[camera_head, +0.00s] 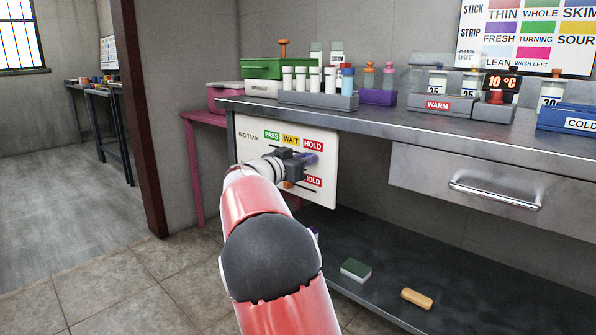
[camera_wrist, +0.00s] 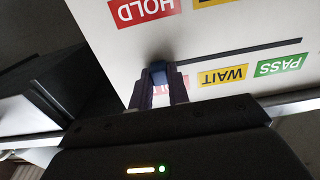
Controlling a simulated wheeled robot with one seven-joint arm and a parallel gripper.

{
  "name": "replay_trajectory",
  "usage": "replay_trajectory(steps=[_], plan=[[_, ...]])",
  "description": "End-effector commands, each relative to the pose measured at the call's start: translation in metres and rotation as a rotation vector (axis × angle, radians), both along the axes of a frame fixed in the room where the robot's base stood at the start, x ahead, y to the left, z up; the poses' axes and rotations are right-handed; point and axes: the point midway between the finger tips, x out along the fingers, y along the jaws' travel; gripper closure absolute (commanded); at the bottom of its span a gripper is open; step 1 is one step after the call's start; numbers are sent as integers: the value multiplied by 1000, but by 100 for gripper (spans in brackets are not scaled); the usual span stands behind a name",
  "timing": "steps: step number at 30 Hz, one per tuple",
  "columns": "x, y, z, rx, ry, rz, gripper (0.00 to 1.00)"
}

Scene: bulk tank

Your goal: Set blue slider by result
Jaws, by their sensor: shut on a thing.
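The white "BIG TANK" panel (camera_head: 248,151) hangs under the counter's front edge, with green PASS, yellow WAIT and red HOLD labels over a dark slot. My gripper (camera_head: 303,163) is at the panel's upper row, below the HOLD label (camera_head: 313,144). In the wrist view my gripper (camera_wrist: 158,84) is shut on the blue slider (camera_wrist: 158,67), whose small knob shows between the fingertips. It stands at the HOLD end of its slot (camera_wrist: 245,52), with bare slot towards PASS (camera_wrist: 280,65). The gripper and arm hide part of the lower row.
A second HOLD label (camera_head: 313,181) marks the lower row, and an orange piece (camera_head: 288,184) shows below my gripper. The counter (camera_head: 400,121) above holds a vial rack, WARM block (camera_head: 437,104) and COLD box (camera_head: 575,118). A sponge (camera_head: 356,269) lies on the lower shelf.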

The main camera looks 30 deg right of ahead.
Motion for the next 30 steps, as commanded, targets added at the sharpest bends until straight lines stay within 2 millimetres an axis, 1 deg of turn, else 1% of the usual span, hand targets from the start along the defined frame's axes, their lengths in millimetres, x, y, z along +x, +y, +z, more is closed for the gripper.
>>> replay_trajectory(steps=[2,10,11,15,16,23,25,29,30], plan=[[-3,-1,0,0,0,-4,100],[-4,-2,0,1,0,-8,100],[-4,-2,0,1,0,-8,80],[-3,-2,0,1,0,-8,62],[-3,-2,0,1,0,-7,60],[-3,-1,0,1,1,-5,60],[-3,2,0,1,0,-3,60],[-8,17,-1,2,1,-1,60],[-11,24,-1,2,0,0,60]])
